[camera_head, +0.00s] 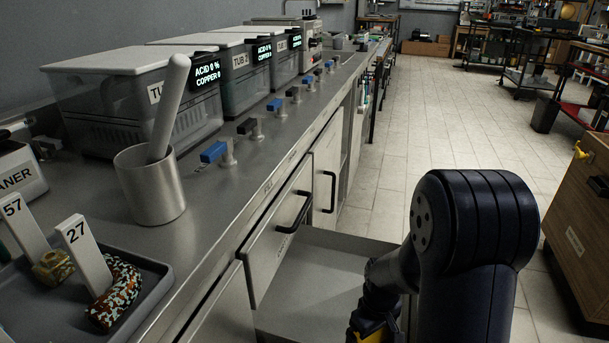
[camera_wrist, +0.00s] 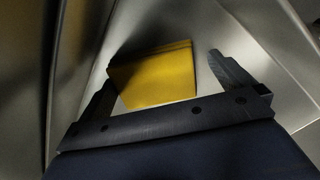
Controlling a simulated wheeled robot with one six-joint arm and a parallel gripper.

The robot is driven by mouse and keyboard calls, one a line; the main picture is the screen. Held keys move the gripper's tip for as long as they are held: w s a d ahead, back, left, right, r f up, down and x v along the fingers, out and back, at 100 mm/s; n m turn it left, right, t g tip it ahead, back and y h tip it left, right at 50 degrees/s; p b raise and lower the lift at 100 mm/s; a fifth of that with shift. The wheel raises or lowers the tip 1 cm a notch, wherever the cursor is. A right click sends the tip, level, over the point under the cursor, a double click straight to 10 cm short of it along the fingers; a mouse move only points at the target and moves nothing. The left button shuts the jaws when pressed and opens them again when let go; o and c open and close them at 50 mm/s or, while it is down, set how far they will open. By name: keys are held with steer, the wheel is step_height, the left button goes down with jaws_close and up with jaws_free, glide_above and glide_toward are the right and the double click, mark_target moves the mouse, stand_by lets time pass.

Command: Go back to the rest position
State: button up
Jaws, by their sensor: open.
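My arm (camera_head: 470,220) is folded at the lower right of the head view, beside the counter, with its wrist low near a grey metal surface (camera_head: 315,265). In the wrist view my gripper (camera_wrist: 165,78) is open. A yellow block-like piece (camera_wrist: 155,80) shows between and beyond the two dark fingers, with a gap to the right finger. Whether it touches the left finger, I cannot tell. Some yellow (camera_head: 374,333) also shows by my wrist at the bottom edge of the head view. Pale metal surfaces surround the gripper.
The steel counter (camera_head: 225,185) on the left bears tubs (camera_head: 120,100), blue and black valves, a metal beaker (camera_head: 150,190) and a tray (camera_head: 150,290). Cabinet fronts with black handles (camera_head: 295,212) face me. A wooden cabinet (camera_head: 575,220) stands right. Tiled floor (camera_head: 440,130) is clear ahead.

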step_height(320, 180, up, 4)
steer(key=shift+r+p, duration=0.1)
steer(key=shift+p, duration=0.4)
steer(key=shift+f+b, duration=0.3)
steer(key=shift+f, duration=0.25)
step_height(320, 180, down, 3)
steer(key=shift+r+b, duration=0.1)
steer(key=shift+b, duration=0.55)
step_height(320, 180, up, 12)
steer(key=p, duration=0.5)
step_height(320, 180, down, 12)
steer(key=b, duration=0.4)
steer(key=shift+b, duration=0.3)
steer(key=w+r+m+p, duration=0.3)
steer(key=w+r+p, duration=0.1)
steer(key=r+p, duration=1)
steer(key=w+r+m+p, duration=0.3)
steer(key=r+p, duration=1)
steer(key=r, duration=0.9)
steer(key=w+r+m+p, duration=0.3)
steer(key=w+r+p, duration=0.1)
steer(key=r+p, duration=1)
step_height(320, 180, up, 4)
steer(key=shift+w+a+r+p, duration=0.25)
steer(key=shift+w+p, duration=0.1)
steer(key=shift+w, duration=0.05)
